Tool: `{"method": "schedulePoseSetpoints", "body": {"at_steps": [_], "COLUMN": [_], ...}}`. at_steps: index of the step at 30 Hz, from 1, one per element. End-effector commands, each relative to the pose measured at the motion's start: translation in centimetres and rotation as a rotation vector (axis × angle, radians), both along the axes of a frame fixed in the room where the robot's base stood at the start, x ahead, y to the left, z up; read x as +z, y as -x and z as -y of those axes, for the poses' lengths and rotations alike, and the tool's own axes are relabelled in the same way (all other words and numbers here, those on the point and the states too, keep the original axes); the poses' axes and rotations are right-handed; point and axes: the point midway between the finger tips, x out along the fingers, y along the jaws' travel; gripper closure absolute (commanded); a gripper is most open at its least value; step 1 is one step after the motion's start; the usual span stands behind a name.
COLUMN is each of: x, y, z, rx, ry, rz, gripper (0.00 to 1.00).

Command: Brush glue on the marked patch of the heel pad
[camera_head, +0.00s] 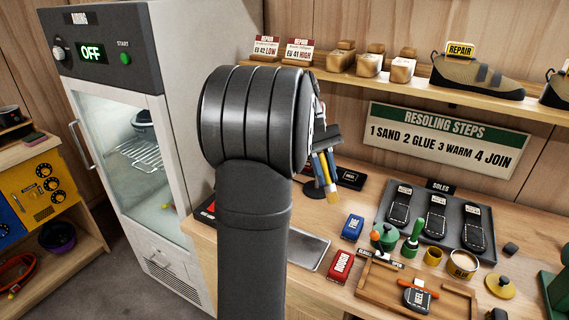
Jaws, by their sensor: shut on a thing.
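The heel pad (418,298) is dark, labelled HEEL, and lies in a wooden tray at the lower right. An orange piece (418,286) lies across its upper edge; I cannot tell what it is. A tin labelled GLUE (463,264) stands behind the tray. A green upright handle (412,240) stands left of the tin.
The wooden tray (460,302) sits near the bench front. Blue (352,227) and red (341,265) blocks lie left. A cabinet (130,150) reads OFF.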

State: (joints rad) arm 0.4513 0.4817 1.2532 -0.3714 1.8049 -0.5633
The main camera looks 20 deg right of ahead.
Motion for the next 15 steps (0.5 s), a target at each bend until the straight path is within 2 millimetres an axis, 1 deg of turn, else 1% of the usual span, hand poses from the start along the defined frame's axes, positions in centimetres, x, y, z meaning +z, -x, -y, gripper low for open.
{"method": "schedulePoseSetpoints", "body": {"at_steps": [1, 5, 6, 8, 12, 15], "x": [-0.2, -0.7, -0.9, -1.1, -1.7, -2.0], "y": [1.5, 5.1, 6.3, 8.2, 12.6, 15.4], "z": [1.7, 5.2, 6.2, 7.6, 10.5, 11.9], "rx": [-0.025, -0.072, -0.087, -0.109, -0.158, -0.187], "ry": [-0.015, -0.056, -0.068, -0.087, -0.131, -0.159], "rz": [-0.006, -0.021, -0.024, -0.030, -0.041, -0.047], "gripper": [1.00, 1.00, 1.00, 1.00, 1.00, 1.00]}}
